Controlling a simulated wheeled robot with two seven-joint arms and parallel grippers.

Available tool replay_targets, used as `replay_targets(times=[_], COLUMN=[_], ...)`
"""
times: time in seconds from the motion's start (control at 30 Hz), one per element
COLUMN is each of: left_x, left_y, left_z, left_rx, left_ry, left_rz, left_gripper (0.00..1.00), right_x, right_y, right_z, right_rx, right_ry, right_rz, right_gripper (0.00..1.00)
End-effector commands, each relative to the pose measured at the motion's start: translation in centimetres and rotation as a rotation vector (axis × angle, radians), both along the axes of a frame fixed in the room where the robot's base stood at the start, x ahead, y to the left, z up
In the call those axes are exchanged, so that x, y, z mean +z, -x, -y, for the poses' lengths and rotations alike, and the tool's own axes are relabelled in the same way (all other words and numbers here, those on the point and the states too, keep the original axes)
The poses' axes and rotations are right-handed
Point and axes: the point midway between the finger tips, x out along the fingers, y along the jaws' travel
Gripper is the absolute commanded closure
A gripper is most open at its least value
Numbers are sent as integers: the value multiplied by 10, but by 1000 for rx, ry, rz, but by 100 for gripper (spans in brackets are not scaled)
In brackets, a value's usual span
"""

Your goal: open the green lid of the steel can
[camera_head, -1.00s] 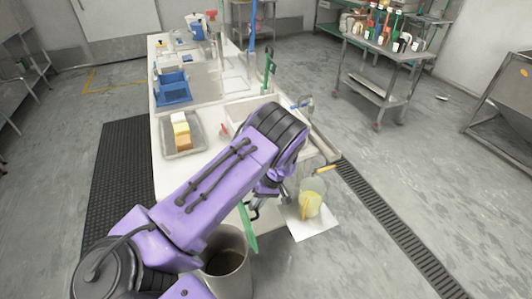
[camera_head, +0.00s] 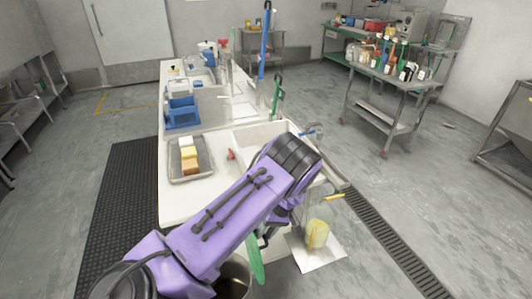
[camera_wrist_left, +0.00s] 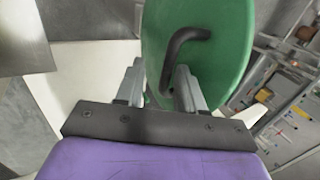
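The steel can (camera_head: 236,271) stands at the bottom of the head view, partly hidden by my left arm and cut off by the frame. Its top shows a dark opening. The green lid (camera_head: 257,264) is tilted up steeply at the can's right side, seen nearly edge-on. In the left wrist view the lid (camera_wrist_left: 225,62) fills the upper middle, with a black bent handle (camera_wrist_left: 184,38) on its face. My left gripper (camera_wrist_left: 158,82) is open, its two fingers apart close to the lid, with the handle's lower end near the right finger. My right gripper is not in view.
A white counter (camera_head: 190,207) with a sink stands ahead, holding a tray (camera_head: 205,172) of blocks and a blue rack (camera_head: 181,112). A jug with yellow contents (camera_head: 317,234) stands right of my gripper on a white sheet (camera_head: 318,258).

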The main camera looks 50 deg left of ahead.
Motion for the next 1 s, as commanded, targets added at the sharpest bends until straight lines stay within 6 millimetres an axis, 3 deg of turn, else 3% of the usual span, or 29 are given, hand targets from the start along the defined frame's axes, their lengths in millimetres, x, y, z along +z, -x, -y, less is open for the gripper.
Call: replay_targets(times=[0.27, 0.5, 0.7, 1.0], left_x=[12, 60, 87, 92], left_y=[-10, -34, -47, -48], left_z=[3, 11, 17, 17], left_rx=[-7, -3, 0, -1], left_ry=[-1, 1, 2, 2], left_rz=[6, 6, 2, 0], left_gripper=[62, 62, 62, 62], right_x=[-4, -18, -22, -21], right_y=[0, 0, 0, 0], right_z=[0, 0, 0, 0], right_rx=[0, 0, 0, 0], right_ry=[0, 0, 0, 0], right_rz=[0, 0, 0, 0], right_gripper=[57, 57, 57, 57])
